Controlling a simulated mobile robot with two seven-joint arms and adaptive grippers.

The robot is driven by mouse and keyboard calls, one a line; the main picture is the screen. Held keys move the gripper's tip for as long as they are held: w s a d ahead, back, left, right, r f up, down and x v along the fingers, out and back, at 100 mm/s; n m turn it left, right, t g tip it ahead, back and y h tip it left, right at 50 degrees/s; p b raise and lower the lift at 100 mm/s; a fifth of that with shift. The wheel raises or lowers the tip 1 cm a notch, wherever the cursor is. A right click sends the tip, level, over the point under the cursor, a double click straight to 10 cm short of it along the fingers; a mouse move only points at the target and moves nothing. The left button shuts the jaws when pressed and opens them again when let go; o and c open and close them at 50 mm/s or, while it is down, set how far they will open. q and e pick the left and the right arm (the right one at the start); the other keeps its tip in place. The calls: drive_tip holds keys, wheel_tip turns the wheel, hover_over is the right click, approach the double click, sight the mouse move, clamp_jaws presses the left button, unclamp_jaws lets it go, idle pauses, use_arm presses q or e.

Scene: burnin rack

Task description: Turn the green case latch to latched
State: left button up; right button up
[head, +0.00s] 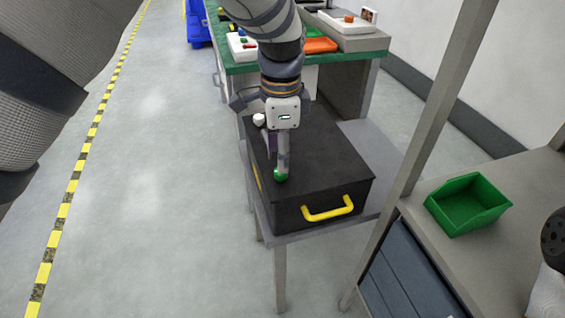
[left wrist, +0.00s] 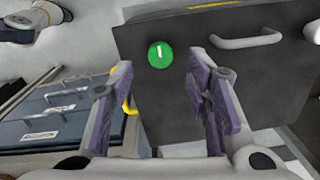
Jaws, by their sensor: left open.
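The green case latch (head: 281,175) is a round green knob on the lid of a black case (head: 325,165). In the left wrist view the latch (left wrist: 160,55) shows a short white mark, roughly upright in the picture. My left gripper (head: 281,168) points down over the latch in the head view. In the left wrist view its two purple-padded fingers (left wrist: 158,70) are spread apart, with the latch showing between and just beyond their tips. I cannot tell whether they touch it. My right gripper is not clearly seen.
The case rests on a small grey table (head: 375,140), with a yellow handle (head: 328,209) at its front. A grey bar handle (left wrist: 246,41) shows on the case. A rack post (head: 440,100) and a shelf with a green bin (head: 468,204) stand right. Floor at left is clear.

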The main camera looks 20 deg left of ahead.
use_arm(q)
wheel_tip(320, 180, down, 4)
drive_tip(key=shift+f, duration=0.2)
drive_tip(key=shift+w, duration=0.1)
clamp_jaws()
use_arm(e)
drive_tip(key=shift+s+f, duration=0.2)
use_arm(q)
drive_tip(key=shift+r+n, duration=0.1)
drive_tip(key=shift+n, duration=0.3)
use_arm(e)
drive_tip(key=shift+w+r, duration=0.15)
use_arm(q)
drive_tip(key=n, duration=0.3)
drive_tip(key=shift+p, duration=0.35)
drive_tip(key=n, duration=1.3)
drive_tip(key=shift+n+g, duration=0.3)
drive_tip(key=shift+n, duration=0.1)
use_arm(e)
drive_tip(key=shift+w+r+t, duration=0.3)
drive_tip(key=shift+w+r, duration=0.35)
drive_tip(key=shift+r, duration=0.05)
use_arm(q)
drive_tip(key=shift+n, duration=0.3)
